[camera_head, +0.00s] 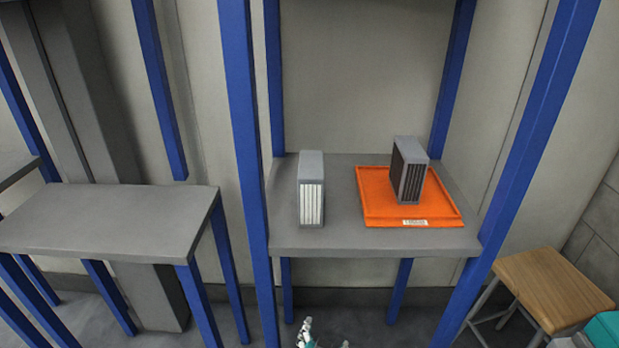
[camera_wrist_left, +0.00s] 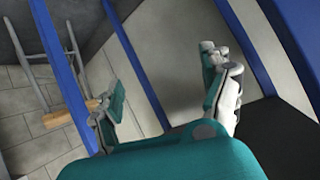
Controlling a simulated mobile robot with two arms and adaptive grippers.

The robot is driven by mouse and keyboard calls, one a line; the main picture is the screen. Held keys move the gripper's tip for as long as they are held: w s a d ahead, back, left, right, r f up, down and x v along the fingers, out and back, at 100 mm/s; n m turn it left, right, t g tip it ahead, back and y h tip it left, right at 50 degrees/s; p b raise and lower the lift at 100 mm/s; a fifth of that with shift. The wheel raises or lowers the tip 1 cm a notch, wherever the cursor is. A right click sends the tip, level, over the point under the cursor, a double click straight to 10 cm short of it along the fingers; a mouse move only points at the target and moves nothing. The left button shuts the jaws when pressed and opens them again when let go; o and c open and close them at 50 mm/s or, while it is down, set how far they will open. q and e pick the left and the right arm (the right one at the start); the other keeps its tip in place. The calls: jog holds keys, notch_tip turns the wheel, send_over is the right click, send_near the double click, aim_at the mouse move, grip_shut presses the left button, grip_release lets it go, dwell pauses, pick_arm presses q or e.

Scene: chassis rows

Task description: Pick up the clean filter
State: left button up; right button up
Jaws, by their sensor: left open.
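The clean filter (camera_head: 311,202), a grey frame with white pleats, stands upright on the left part of the grey shelf (camera_head: 370,243). A second filter (camera_head: 409,172) with dark pleats stands upright on an orange tray (camera_head: 372,208) at the right of the same shelf. My left gripper (camera_head: 325,337) shows at the bottom edge of the head view, in front of and below the shelf, apart from both filters. In the left wrist view the left gripper (camera_wrist_left: 163,78) is open with nothing between its fingers. The filters do not show there. My right gripper is not in view.
Blue posts (camera_head: 243,140) frame the shelf on both sides. A lower grey bench (camera_head: 110,222) stands at the left. The shelf's front middle is bare.

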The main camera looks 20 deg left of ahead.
pick_arm(q)
notch_tip(320, 180, up, 20)
jog(key=w+n+t+y+p, duration=0.1)
jog(key=w+n+t+y, duration=0.1)
jog(key=w+t, duration=0.1)
jog(key=n+t+y+p, duration=0.2)
jog(key=n+t+y, duration=0.1)
jog(key=n, duration=0.1)
send_near(311, 166)
jog(key=p+x, duration=0.1)
jog(key=x, duration=0.1)
jog(key=p+x, duration=0.2)
jog(key=shift+s+a+f, duration=0.1)
jog(key=shift+a+f, duration=0.1)
jog(key=shift+a, duration=0.05)
jog(key=shift+w+a+f, duration=0.1)
jog(key=shift+w+a, duration=0.05)
jog(key=shift+w, duration=0.35)
jog(key=p+x, duration=0.1)
jog(key=x, duration=0.1)
jog(key=p+x, duration=0.1)
jog(key=x, duration=0.1)
jog(key=shift+w+d, duration=0.15)
jog(key=shift+d, duration=0.05)
jog(key=shift+w+a+f, duration=0.1)
jog(key=shift+w, duration=0.45)
jog(key=shift+s, duration=0.1)
jog(key=shift+c, duration=0.9)
grip_shut()
